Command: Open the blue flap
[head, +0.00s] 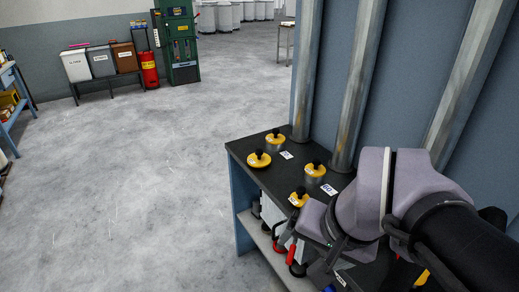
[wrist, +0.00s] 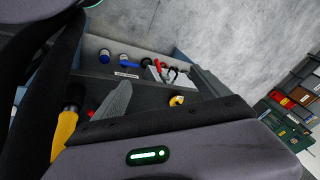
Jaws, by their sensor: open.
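I cannot make out a blue flap for certain in either view. The nearest blue parts are the side panel of the black-topped bench (head: 240,190) and the large blue-grey wall with pipes (head: 405,80). My gripper (head: 322,272) is low at the front edge of the bench, under my grey wrist, and is mostly hidden. It is open and I see nothing held in it. In the wrist view, my own wrist housing covers the bottom.
Yellow lids with black knobs (head: 275,139) stand on the bench top. Red-handled items (head: 285,235) are on the shelf below. The wrist view shows blue-capped items (wrist: 104,56) in a compartment. Bins (head: 100,62) and a green cabinet (head: 181,45) stand far off.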

